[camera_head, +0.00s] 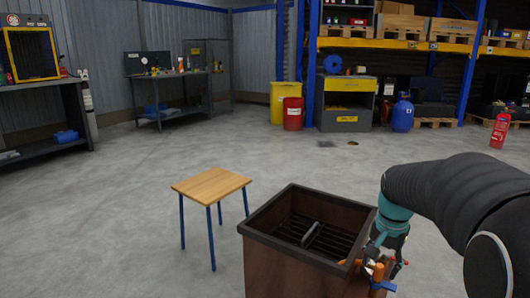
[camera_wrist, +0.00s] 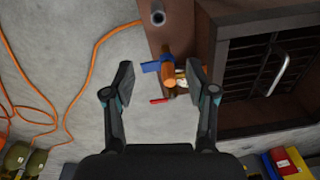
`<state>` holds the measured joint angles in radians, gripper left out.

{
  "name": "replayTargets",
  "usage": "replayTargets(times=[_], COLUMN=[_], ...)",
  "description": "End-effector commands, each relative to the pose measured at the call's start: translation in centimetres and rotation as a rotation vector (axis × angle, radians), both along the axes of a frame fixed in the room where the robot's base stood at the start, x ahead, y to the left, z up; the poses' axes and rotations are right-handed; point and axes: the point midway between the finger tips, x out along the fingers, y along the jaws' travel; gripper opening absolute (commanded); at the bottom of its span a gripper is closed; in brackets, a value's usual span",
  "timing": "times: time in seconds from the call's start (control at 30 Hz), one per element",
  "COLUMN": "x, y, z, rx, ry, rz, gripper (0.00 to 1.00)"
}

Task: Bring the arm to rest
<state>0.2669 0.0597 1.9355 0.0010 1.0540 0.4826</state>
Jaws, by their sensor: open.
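My gripper (camera_wrist: 160,88) is open in the wrist view, its two dark fingers spread wide with nothing held between them. Beyond the fingertips is an orange cylindrical fitting (camera_wrist: 169,70) with a blue lever (camera_wrist: 151,67), on the side of a brown box. In the head view my arm reaches in from the right, and its teal wrist hangs beside the box's right edge. The gripper there is partly hidden near the orange fitting (camera_head: 378,271). I cannot tell whether the fingers touch it.
The brown box (camera_head: 259,225) has an open top with a dark grate and a bar handle inside. A small wooden table (camera_head: 211,185) with blue legs stands to its left. An orange hose (camera_wrist: 84,85) lies on the floor. The grey floor behind is mostly clear.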

Motion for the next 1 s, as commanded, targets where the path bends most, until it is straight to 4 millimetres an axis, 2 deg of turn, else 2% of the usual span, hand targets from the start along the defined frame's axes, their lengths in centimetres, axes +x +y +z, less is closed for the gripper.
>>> replayTargets(times=[0.03,0.3,0.6,0.8,1.0], x=[-1.6,-8.9,-16.3,-19.4,-20.1], y=[1.1,5.6,9.3,10.9,11.7], z=[0.9,3.0,4.7,6.4,8.4], rx=[-0.012,-0.083,-0.148,-0.175,-0.195], ry=[-0.017,-0.107,-0.222,-0.305,-0.372], rz=[0.085,0.452,0.650,0.696,0.721], gripper=[0.57,0.57,0.57,0.57,0.57])
